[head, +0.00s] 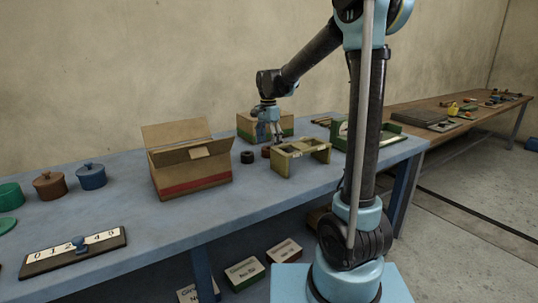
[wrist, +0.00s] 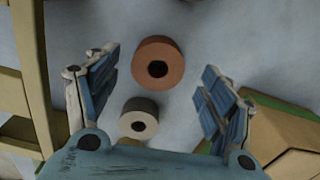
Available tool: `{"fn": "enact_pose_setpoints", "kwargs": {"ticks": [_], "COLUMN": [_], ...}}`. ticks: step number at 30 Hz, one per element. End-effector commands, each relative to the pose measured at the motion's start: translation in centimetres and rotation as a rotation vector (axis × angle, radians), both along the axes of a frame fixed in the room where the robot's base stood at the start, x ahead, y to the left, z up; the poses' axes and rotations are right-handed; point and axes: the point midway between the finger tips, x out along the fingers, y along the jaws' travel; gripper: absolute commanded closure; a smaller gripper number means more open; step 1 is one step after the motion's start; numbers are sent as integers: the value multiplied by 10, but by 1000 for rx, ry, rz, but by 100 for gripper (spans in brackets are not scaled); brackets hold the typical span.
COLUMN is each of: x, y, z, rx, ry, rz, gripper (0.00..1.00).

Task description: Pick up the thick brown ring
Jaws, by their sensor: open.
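The thick brown ring (wrist: 176,52) lies flat on the blue table, with its dark hole facing up in the wrist view. It shows ahead of and partly between my open fingers, touching neither. In the head view the brown ring (head: 266,153) is small, just left of the yellowish wooden frame. My gripper (head: 276,139) hangs above the table there, pointing down. In the wrist view my gripper (wrist: 158,84) is open and empty, with blue pads on both sides. A smaller pale roll (wrist: 151,108) lies close to the brown ring, nearer my palm.
The wooden frame (head: 285,163) stands right of the brown ring. A dark ring (head: 247,157) lies to its left. An open cardboard box (head: 195,178) stands farther left, and a green-based carton (head: 246,124) stands behind my gripper.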

Motion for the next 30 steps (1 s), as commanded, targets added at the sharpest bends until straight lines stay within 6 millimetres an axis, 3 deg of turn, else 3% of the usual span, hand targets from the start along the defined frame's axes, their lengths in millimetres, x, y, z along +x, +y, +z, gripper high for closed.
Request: {"fn": "enact_pose_setpoints", "kwargs": {"ticks": [7, 17, 21, 24, 30], "x": [0, 0, 0, 0, 0], "y": [-2, -3, -3, -3, -4], "z": [-30, -35, -35, -35, -35], "rx": [0, 0, 0, 0, 0], "ry": [0, 0, 0, 0, 0], "rz": [-1, -1, -1, -2, -2], "gripper": [25, 25, 57, 74, 75]}}
